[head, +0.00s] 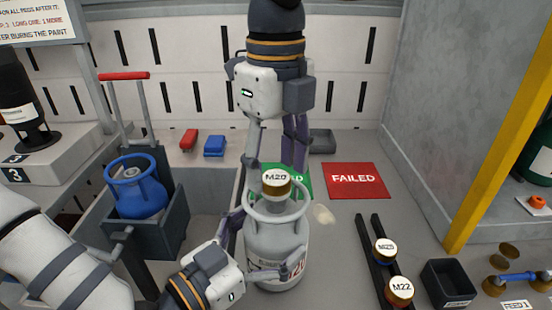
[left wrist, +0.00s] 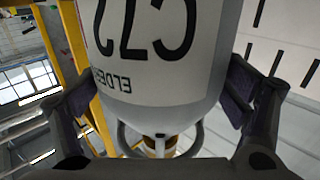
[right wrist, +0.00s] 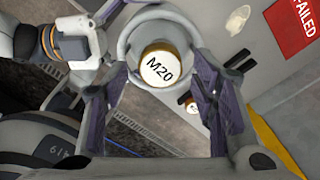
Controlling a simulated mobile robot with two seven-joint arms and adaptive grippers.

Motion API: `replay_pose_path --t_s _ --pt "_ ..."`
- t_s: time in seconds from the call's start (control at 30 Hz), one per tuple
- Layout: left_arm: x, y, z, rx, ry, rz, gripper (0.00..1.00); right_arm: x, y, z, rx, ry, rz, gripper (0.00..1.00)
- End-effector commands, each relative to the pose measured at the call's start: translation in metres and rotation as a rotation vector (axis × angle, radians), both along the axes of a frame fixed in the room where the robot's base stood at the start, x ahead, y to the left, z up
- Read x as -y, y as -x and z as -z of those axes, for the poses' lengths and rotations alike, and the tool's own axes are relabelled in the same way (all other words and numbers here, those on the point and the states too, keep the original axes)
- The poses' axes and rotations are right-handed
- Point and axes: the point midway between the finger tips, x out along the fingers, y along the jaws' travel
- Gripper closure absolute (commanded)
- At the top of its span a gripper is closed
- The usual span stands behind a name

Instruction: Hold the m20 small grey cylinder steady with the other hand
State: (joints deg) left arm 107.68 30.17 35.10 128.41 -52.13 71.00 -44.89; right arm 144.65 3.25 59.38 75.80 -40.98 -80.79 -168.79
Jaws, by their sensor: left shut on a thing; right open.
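The small grey cylinder (head: 275,238) stands upright at the middle of the head view, with a ring collar on top. A brass M20 cap (head: 276,182) with a white label sits within the collar. My left gripper (head: 268,246) is shut on the cylinder's body from the left; its fingers flank the grey body (left wrist: 165,60) in the left wrist view. My right gripper (head: 275,168) is open, pointing down above the collar. In the right wrist view its fingers lie either side of the M20 cap (right wrist: 159,68), with no clear contact. The cylinder's lower side is partly hidden by my left gripper.
A red FAILED mat (head: 356,181) lies right of a partly hidden green mat (head: 304,180). M25 (head: 385,250) and M22 (head: 400,290) caps sit on a dark rail at right. A blue cylinder (head: 135,187) stands in a cart at left. A grey wall (head: 440,120) bounds the right.

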Motion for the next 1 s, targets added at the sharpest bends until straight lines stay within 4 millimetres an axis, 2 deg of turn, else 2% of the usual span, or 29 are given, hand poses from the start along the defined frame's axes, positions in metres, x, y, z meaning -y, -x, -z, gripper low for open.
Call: replay_pose_path --t_s 0.27,0.83,0.87,1.0 --pt "0.0 0.0 0.0 0.0 0.001 0.0 0.43 0.0 0.0 0.022 -0.001 0.001 0.0 0.48" --pt "0.0 0.0 0.0 0.0 0.001 0.0 0.43 0.0 0.0 0.022 0.0 0.0 0.001 0.48" --pt "0.0 0.0 0.0 0.0 0.001 0.0 0.43 0.0 0.0 0.022 0.0 0.0 0.001 0.5" --pt "0.0 0.0 0.0 0.0 0.001 0.0 0.43 0.0 0.0 0.022 0.0 0.0 0.001 0.82"
